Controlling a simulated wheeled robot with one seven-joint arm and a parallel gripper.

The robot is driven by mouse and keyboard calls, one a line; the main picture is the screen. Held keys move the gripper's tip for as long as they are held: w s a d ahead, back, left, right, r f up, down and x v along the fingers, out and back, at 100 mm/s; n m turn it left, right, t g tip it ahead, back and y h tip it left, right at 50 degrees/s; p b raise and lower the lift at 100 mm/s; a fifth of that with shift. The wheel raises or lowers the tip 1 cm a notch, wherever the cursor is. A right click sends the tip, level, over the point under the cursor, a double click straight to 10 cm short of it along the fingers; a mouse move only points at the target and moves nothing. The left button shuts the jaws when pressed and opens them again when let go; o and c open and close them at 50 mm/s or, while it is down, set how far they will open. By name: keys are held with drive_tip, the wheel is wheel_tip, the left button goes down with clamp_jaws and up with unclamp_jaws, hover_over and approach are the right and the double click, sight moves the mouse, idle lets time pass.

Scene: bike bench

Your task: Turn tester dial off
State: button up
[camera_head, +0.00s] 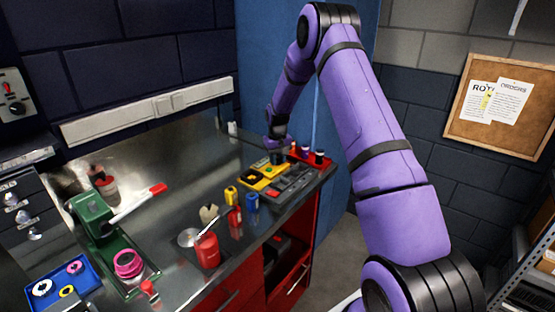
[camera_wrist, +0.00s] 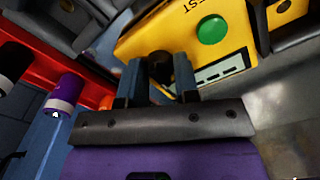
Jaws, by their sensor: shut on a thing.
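The yellow tester (camera_head: 262,179) lies on the metal bench near its right end. In the wrist view the tester (camera_wrist: 150,38) shows a round green button (camera_wrist: 212,30), a grey display panel and part of some lettering. Its dark round dial (camera_wrist: 160,66) sits between the two fingers of my gripper (camera_wrist: 160,78), which is shut on it. In the head view my gripper (camera_head: 277,156) reaches down over the tester, and the dial is hidden there. The dial's pointer mark is not visible.
A red tray (camera_head: 320,168) holding a purple-capped cylinder (camera_wrist: 64,92) and a black one stands close beside the tester. A grey tray (camera_head: 290,185) lies in front. A red cup (camera_head: 207,250), small bottles and a green tool (camera_head: 92,222) stand further left.

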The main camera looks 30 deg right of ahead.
idle(0.4)
drive_tip(key=o, duration=0.9)
drive_tip(key=shift+o, duration=0.2)
wheel_tip(320, 180, up, 11)
idle(0.4)
